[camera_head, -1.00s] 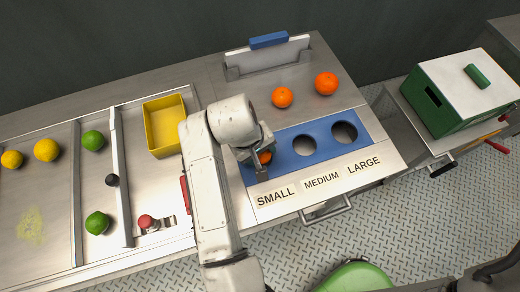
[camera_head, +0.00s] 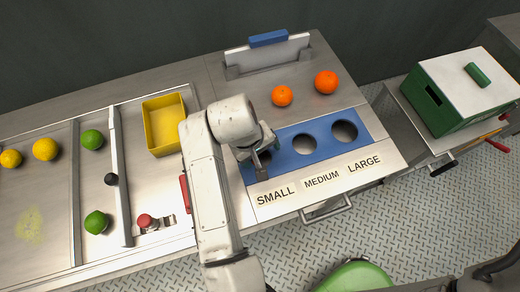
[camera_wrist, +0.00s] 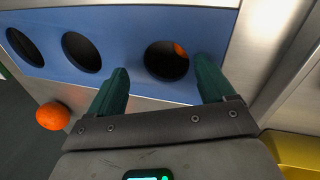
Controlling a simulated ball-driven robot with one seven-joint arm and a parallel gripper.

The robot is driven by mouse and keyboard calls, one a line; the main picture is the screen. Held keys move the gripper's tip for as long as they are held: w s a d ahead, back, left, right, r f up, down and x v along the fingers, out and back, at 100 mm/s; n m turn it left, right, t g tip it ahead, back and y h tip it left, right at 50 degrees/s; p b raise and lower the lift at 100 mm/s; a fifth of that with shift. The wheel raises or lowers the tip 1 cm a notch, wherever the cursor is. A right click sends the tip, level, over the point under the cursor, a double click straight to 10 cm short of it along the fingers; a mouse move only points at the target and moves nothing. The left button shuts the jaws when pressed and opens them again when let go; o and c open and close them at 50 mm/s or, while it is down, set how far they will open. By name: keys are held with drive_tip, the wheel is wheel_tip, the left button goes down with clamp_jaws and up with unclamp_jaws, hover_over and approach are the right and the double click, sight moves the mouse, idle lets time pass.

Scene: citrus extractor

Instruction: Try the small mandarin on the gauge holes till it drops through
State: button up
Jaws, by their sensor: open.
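The blue gauge plate (camera_head: 291,163) has three round holes above the labels SMALL, MEDIUM and LARGE. My gripper (camera_head: 262,166) is over the SMALL hole and hides most of it in the head view. In the wrist view my gripper (camera_wrist: 163,68) is open, its green fingers apart on either side of the SMALL hole (camera_wrist: 160,66). The small mandarin (camera_wrist: 181,49) shows only as an orange patch inside that hole, below the plate's surface; the rest is hidden. The MEDIUM hole (camera_head: 304,144) and LARGE hole (camera_head: 344,131) look empty.
Two larger oranges, one (camera_head: 282,96) and another (camera_head: 326,82), lie on the steel behind the plate. A yellow bin (camera_head: 163,124) stands left of my arm. Green limes and yellow lemons lie farther left. A green box (camera_head: 462,95) stands at right.

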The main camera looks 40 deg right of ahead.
drive_tip(key=b+v, duration=0.1)
drive_tip(key=v, duration=0.9)
drive_tip(key=shift+r, duration=0.4)
drive_tip(key=shift+a, duration=0.15)
